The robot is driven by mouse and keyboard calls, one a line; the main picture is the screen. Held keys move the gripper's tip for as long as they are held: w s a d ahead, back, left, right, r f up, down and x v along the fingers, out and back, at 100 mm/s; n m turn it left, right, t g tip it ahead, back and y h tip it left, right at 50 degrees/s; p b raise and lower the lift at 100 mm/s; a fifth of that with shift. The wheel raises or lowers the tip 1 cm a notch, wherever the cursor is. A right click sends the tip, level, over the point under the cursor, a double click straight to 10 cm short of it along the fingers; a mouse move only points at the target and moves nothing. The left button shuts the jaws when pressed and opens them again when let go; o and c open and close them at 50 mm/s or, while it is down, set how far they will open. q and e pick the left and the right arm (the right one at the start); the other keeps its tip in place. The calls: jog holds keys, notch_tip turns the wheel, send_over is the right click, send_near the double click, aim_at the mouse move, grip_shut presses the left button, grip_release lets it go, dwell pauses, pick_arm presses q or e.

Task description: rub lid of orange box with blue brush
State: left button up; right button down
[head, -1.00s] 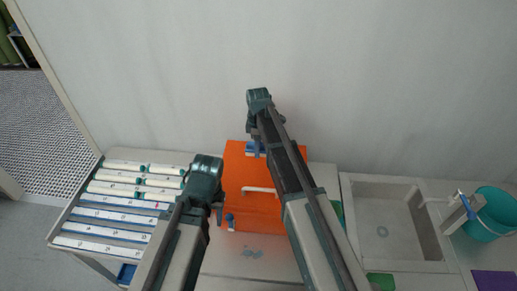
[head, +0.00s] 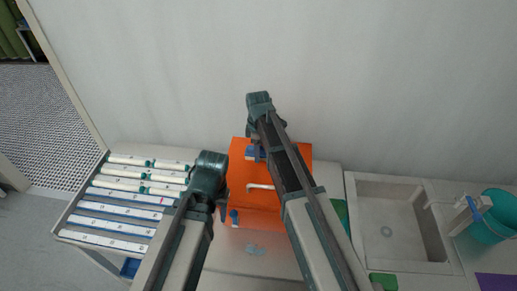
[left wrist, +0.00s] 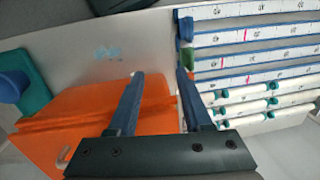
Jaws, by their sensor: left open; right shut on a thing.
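The orange box (head: 240,178) stands on the worktop against the wall, with a white bar handle (head: 262,187) on it. My right arm crosses it and hides its right part. My right gripper (head: 254,142) is over the back of the box, shut on the blue brush (head: 257,153). Whether the brush touches the lid cannot be told. My left gripper (head: 223,217) is open and empty at the box's left side. In the left wrist view its two fingers (left wrist: 158,73) are apart, with the orange box (left wrist: 75,115) to the left.
A sink (head: 390,225) and a teal bucket (head: 492,216) are at the right. Green pieces (head: 384,281) and a purple one (head: 496,281) lie at the front right.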

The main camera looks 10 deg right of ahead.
aim_at(256, 172)
jog(key=shift+s, duration=0.1)
jog(key=shift+s+a+f, duration=0.1)
jog(key=shift+s+a, duration=0.15)
jog(key=shift+s, duration=0.6)
jog(key=shift+s+a+f, duration=0.1)
jog(key=shift+s+a, duration=0.15)
jog(key=shift+s, duration=0.6)
jog(key=shift+s+a+r, duration=0.1)
jog(key=shift+s+a, duration=0.15)
jog(key=shift+s, duration=0.6)
jog(key=shift+s+a+r, duration=0.1)
jog(key=shift+s+a, duration=0.1)
jog(key=shift+s, duration=0.6)
jog(key=shift+w, duration=0.1)
notch_tip(256, 172, up, 6)
jog(key=p, duration=0.6)
